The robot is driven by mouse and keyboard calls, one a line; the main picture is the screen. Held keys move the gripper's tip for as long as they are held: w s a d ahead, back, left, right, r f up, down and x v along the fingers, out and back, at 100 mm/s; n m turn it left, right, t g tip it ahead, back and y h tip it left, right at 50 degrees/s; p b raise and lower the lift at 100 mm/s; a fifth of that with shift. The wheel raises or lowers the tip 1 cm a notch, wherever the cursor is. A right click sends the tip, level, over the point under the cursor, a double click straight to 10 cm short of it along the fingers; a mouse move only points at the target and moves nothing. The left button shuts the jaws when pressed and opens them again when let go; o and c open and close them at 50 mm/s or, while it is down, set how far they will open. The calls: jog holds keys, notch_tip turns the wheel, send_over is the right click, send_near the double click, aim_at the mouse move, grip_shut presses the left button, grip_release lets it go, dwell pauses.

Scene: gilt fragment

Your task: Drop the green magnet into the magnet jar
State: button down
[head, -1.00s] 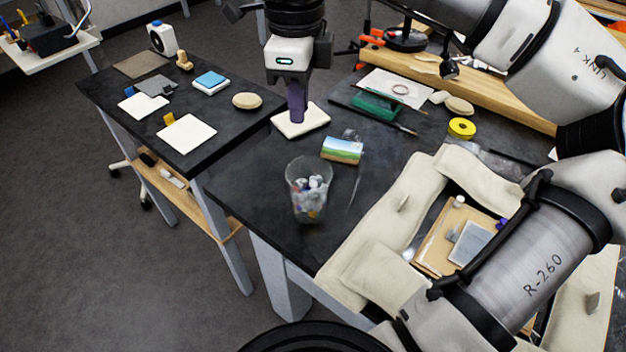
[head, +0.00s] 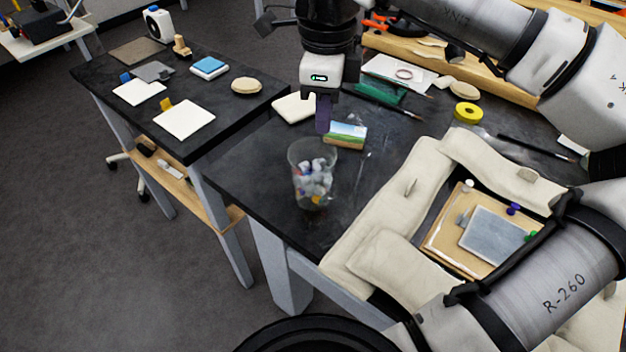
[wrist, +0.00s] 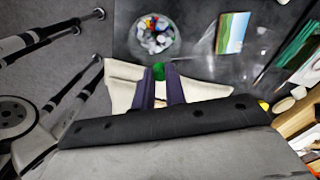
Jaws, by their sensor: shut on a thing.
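The green magnet (wrist: 158,71) shows in the wrist view, pinched between the purple fingertips of my gripper (wrist: 162,82). In the head view my gripper (head: 323,128) points down and hides the magnet. The magnet jar (head: 313,178) is a clear cup with several mixed-colour magnets inside, standing on the dark table near its front left edge. It also shows in the wrist view (wrist: 154,38), above the fingertips in the picture. In the head view my gripper is above and behind the jar, not over its mouth.
A small landscape picture (head: 346,135) lies just behind and right of the jar. A cream pad (head: 294,108) lies left of my gripper. Padded cream cushions (head: 380,205) surround a board (head: 438,240) with pins at right. A yellow tape roll (head: 467,113) lies farther back.

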jog(key=c, duration=1.4)
grip_release()
jog(key=shift+o, duration=0.2)
notch_tip(320, 180, up, 14)
jog(key=shift+f, duration=0.1)
